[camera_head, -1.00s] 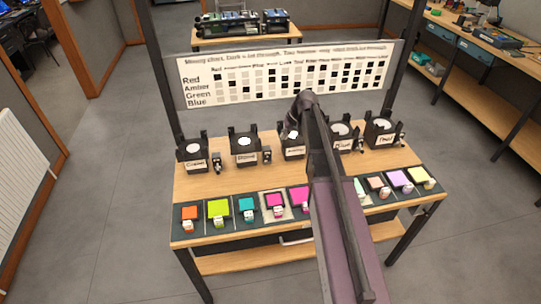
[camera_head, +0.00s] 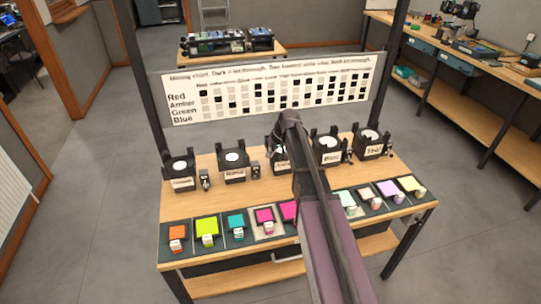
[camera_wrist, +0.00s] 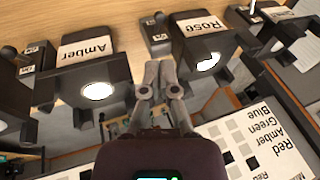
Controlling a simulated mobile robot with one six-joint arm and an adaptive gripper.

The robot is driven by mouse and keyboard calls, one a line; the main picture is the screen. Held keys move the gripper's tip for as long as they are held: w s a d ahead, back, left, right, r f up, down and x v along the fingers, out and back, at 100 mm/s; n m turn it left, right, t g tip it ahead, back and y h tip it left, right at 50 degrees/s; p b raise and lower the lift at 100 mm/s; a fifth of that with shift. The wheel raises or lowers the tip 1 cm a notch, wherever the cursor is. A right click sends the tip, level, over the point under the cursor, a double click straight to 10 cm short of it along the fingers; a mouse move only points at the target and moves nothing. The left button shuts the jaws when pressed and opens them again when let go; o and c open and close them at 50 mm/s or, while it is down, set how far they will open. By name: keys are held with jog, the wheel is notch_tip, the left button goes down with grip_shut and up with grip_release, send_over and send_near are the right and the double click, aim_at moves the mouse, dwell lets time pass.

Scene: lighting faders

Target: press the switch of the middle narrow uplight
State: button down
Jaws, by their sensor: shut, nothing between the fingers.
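Five black uplights with white round lenses stand in a row along the back of the wooden table. The middle one, labelled Amber (camera_head: 281,165), is mostly behind my arm in the head view. In the wrist view the Amber uplight (camera_wrist: 62,86) is at left, with a small black switch box (camera_wrist: 30,60) on its left side. The Rose uplight (camera_wrist: 205,45) is at right there, with its own switch box (camera_wrist: 157,32). My gripper (camera_wrist: 158,68) is shut and empty, appearing between these two uplights, apart from both switches. The head view hides its fingertips behind my arm.
A mixing chart (camera_head: 275,88) stands upright behind the uplights and shows at lower right in the wrist view. Coloured swatches with small blocks line the table's front edge (camera_head: 215,262). Dark posts (camera_head: 392,60) rise at both back corners.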

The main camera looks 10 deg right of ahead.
aim_at(257, 174)
jog(key=b+x, duration=0.9)
jog(key=x, duration=0.2)
jog(key=shift+b, duration=0.3)
dwell(0.4)
jog(key=shift+s+d+f, duration=0.1)
jog(key=shift+d, duration=0.2)
